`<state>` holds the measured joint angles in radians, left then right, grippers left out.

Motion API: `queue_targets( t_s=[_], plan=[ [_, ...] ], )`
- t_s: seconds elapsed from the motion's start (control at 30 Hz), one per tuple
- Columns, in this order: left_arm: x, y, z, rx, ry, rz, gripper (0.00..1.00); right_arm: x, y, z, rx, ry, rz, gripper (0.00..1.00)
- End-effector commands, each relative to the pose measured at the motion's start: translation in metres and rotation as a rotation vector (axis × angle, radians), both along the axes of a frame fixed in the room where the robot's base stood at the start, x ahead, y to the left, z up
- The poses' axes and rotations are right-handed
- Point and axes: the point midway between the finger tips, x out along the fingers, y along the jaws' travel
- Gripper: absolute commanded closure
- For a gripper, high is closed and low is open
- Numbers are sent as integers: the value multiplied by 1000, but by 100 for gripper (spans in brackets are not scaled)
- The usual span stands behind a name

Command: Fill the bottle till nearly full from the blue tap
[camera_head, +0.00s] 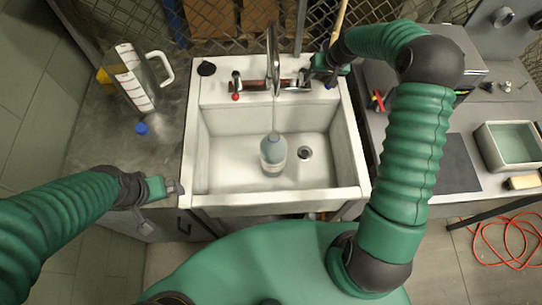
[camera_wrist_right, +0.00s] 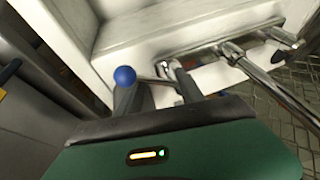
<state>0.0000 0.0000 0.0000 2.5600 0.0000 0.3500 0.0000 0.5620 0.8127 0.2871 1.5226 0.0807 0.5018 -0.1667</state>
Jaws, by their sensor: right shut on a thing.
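The bottle (camera_head: 273,152) stands in the white sink below the chrome spout (camera_head: 273,55). It looks clear with a bluish lower part, and its exact water level is hard to read. A thin stream seems to run from the spout into its mouth. The blue tap's knob (camera_head: 331,85) is at the right end of the tap bar and also shows in the right wrist view (camera_wrist_right: 124,76). My right gripper (camera_head: 311,76) is shut on the blue tap's handle, its fingers (camera_wrist_right: 158,88) around the lever. My left gripper (camera_head: 176,188) is at the sink's front left, away from the bottle; its jaws are unclear.
The red tap knob (camera_head: 235,97) is on the left of the bar. A large measuring jug (camera_head: 133,80) and a blue cap (camera_head: 142,128) are on the left counter. The sink (camera_head: 225,175) has free room around the bottle. A tray (camera_head: 510,145) is at the right.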

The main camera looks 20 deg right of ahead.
Motion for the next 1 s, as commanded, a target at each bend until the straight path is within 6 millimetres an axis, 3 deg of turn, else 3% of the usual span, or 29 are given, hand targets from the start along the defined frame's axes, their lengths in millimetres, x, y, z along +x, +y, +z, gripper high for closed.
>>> queue_targets(
  t_s=[0.03,0.33,0.6,0.83,1.0],
  plan=[
    [0,0,0,0,0,0,0,11,-23,14,-31,-49,-40,97],
    [0,0,0,0,0,0,0,11,-23,14,-31,-49,-40,96],
    [0,0,1,0,0,0,0,4,2,14,-30,-49,-39,100],
    [0,0,1,0,0,0,0,4,7,15,-32,-50,-39,100],
    [0,0,2,0,0,0,0,0,28,16,-34,-50,-36,100]
  ],
)
